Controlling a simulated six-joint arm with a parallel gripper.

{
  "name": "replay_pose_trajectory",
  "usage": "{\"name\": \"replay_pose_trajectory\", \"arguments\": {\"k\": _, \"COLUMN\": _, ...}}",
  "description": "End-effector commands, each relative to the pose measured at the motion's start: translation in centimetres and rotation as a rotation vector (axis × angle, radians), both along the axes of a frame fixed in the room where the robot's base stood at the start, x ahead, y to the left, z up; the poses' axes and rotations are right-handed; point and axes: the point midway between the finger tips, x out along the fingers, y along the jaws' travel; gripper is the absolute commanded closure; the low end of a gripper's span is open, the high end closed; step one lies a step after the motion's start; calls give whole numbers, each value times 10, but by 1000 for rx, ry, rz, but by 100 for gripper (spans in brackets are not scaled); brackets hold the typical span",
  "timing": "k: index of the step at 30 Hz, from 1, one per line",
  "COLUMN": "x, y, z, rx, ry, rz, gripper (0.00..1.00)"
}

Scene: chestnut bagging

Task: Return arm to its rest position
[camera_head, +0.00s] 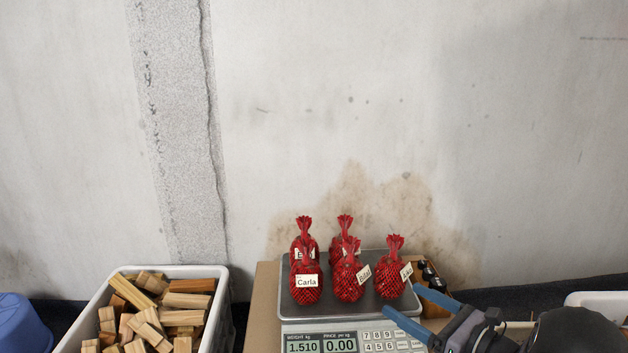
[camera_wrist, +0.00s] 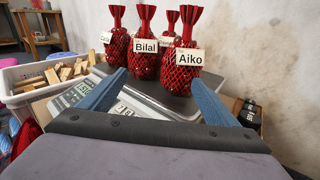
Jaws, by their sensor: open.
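Several red net bags with name tags stand upright on the scale (camera_head: 330,313). The Carla bag (camera_head: 306,270) is at the front left, the Bilal bag (camera_head: 350,288) is in the middle, and the Aiko bag (camera_head: 389,282) is at the right. More bags are partly hidden behind them. The Aiko bag is nearest in the wrist view (camera_wrist: 184,78). The scale display reads 1.510. My gripper (camera_head: 418,310) is open and empty at the scale's right front. In the wrist view, its blue fingers (camera_wrist: 158,78) are spread apart, short of the bags and holding nothing.
A white crate of wood blocks (camera_head: 228,300) stands left of the scale. A wooden box with dark items (camera_head: 432,280) sits right of the scale. A white bin (camera_head: 600,298) is at the right edge. A stained wall rises behind.

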Motion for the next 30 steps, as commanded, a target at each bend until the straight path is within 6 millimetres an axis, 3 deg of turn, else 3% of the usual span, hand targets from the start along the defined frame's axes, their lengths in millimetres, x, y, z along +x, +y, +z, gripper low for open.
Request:
{"name": "replay_pose_trajectory", "arguments": {"k": 1, "x": -8, "y": 17, "z": 15, "rx": 13, "ry": 34, "rz": 37, "gripper": 17}}
{"name": "replay_pose_trajectory", "arguments": {"k": 3, "x": -23, "y": 43, "z": 23, "rx": 22, "ry": 87, "rz": 97, "gripper": 17}}
{"name": "replay_pose_trajectory", "arguments": {"k": 5, "x": -40, "y": 78, "z": 25, "rx": -105, "ry": 100, "rz": 219, "gripper": 17}}
{"name": "replay_pose_trajectory", "arguments": {"k": 9, "x": -102, "y": 143, "z": 27, "rx": -414, "ry": 108, "rz": 527, "gripper": 17}}
{"name": "replay_pose_trajectory", "arguments": {"k": 13, "x": -165, "y": 171, "z": 28, "rx": -713, "ry": 56, "rz": 822, "gripper": 17}}
{"name": "replay_pose_trajectory", "arguments": {"k": 18, "x": -234, "y": 167, "z": 37, "rx": -1103, "ry": -100, "rz": 1209, "gripper": 17}}
{"name": "replay_pose_trajectory", "arguments": {"k": 21, "x": -259, "y": 151, "z": 46, "rx": -1311, "ry": -230, "rz": 1419, "gripper": 17}}
{"name": "replay_pose_trajectory", "arguments": {"k": 25, "x": -273, "y": 129, "z": 61, "rx": -1538, "ry": -411, "rz": 1648, "gripper": 17}}
{"name": "replay_pose_trajectory", "arguments": {"k": 30, "x": -274, "y": 107, "z": 88, "rx": -1781, "ry": -670, "rz": 1896, "gripper": 17}}
